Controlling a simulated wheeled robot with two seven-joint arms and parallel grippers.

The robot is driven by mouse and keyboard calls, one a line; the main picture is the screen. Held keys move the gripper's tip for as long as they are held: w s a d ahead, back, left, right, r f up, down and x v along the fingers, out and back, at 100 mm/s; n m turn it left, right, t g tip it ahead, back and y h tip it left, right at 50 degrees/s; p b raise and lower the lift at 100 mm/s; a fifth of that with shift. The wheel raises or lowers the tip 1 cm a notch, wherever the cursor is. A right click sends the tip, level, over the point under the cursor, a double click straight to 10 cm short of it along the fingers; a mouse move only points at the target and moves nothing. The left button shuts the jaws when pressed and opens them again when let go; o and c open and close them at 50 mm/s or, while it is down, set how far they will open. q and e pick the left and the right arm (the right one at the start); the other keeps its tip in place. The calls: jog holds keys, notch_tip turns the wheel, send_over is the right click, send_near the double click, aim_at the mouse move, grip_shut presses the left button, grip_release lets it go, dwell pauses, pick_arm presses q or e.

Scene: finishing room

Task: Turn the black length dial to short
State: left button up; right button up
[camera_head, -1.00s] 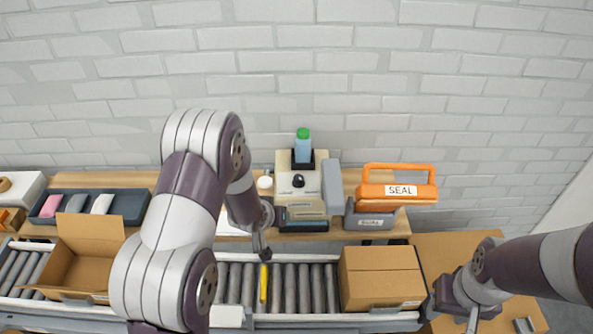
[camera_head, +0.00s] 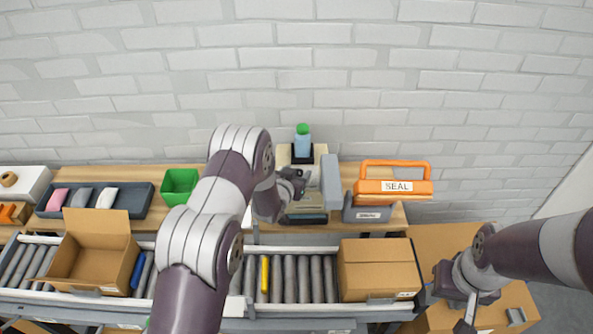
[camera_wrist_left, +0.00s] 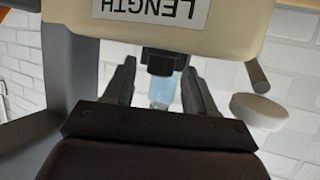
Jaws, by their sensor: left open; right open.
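The beige machine (camera_head: 318,152) stands on the wooden bench, with a blue, green-capped bottle (camera_head: 303,140) in a black holder at its back. My left gripper (camera_head: 300,181) is over the machine's top and covers the black length dial in the head view. In the left wrist view the gripper (camera_wrist_left: 160,88) is open. An upside-down LENGTH label (camera_wrist_left: 150,12) shows on the beige housing. A black part (camera_wrist_left: 158,60) shows between the fingers; I cannot tell whether it is the dial or the bottle's holder. My right gripper (camera_head: 470,312) is open, low at the right.
An orange-handled SEAL device (camera_head: 394,187) stands right of the machine. A green bin (camera_head: 180,186) and a dark tray (camera_head: 135,198) are to the left. A roller conveyor (camera_head: 290,272) in front carries an open carton (camera_head: 85,268) and a closed box (camera_head: 378,268).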

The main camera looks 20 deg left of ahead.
pick_arm(q)
jog(key=shift+w+f, duration=0.1)
jog(key=shift+w, duration=0.05)
jog(key=c, duration=1)
jog(key=shift+d+f+b, duration=0.1)
jog(key=shift+b, duration=0.25)
jog(key=shift+c, duration=0.2)
jog(key=shift+d+f+n+y+b, duration=0.15)
jog(key=shift+n+y+b, duration=0.95)
jog(key=shift+y, duration=0.1)
jog(key=shift+d+n+y+b, duration=0.1)
jog(key=shift+n+y+b, duration=0.3)
jog(key=shift+y, duration=0.1)
jog(key=shift+r+n+y, duration=0.3)
jog(key=shift+n+y, duration=0.5)
jog(key=shift+y, duration=0.1)
